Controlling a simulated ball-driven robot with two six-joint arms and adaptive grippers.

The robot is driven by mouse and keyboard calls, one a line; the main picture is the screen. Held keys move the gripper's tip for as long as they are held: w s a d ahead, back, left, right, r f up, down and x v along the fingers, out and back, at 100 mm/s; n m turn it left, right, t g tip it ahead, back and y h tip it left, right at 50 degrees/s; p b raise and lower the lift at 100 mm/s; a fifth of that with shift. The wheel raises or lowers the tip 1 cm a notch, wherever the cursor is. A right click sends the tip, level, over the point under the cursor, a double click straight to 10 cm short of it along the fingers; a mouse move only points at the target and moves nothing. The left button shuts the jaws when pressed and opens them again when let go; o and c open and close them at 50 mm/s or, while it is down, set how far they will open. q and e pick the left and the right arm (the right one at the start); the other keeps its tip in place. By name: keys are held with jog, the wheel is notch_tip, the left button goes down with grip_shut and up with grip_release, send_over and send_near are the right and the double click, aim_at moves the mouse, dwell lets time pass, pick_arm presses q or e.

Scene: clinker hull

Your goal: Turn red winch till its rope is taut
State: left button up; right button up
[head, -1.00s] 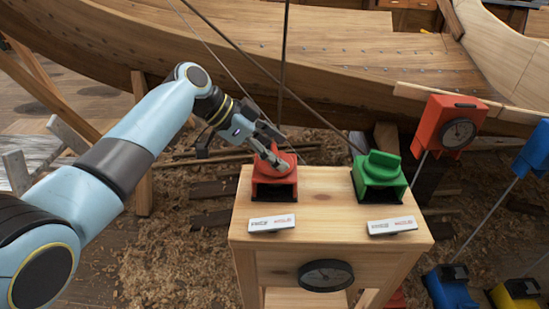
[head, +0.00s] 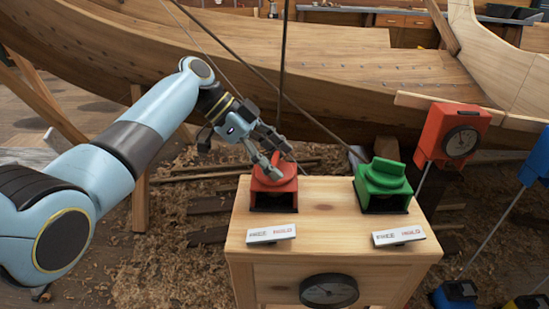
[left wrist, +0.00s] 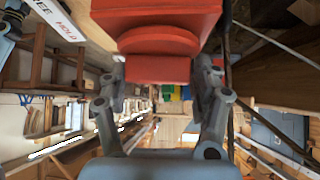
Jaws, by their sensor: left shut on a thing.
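The red winch (head: 286,187) stands on the left part of the wooden stand's top, with a round cap and a raised grip on it. My left gripper (head: 276,162) comes down on it from the upper left and is shut on its grip. In the left wrist view the red winch (left wrist: 157,42) fills the top middle, and its grip (left wrist: 157,69) lies between the fingers. Thin dark ropes (head: 282,80) come down from above towards the stand. I cannot tell which belongs to the red winch or how taut it is. My right gripper is not in view.
A green winch (head: 384,180) stands to the right on the same stand (head: 326,222). Two FREE/HOLD plates (head: 271,234) (head: 398,236) lie before the winches. A dial (head: 328,291) is on the stand's front. A red gauge box (head: 456,135) is at right, the wooden hull (head: 330,60) behind.

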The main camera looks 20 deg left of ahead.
pick_arm(q)
jog(key=shift+s+f, duration=0.2)
jog(key=o, duration=1.1)
jog(key=shift+d, duration=0.1)
jog(key=shift+r, duration=0.1)
jog(key=shift+w, duration=0.1)
jog(key=shift+a+r, duration=0.2)
jog(key=shift+a, duration=0.05)
jog(key=v, duration=1.1)
jog(key=shift+a+r, duration=0.15)
jog(key=shift+a, duration=0.05)
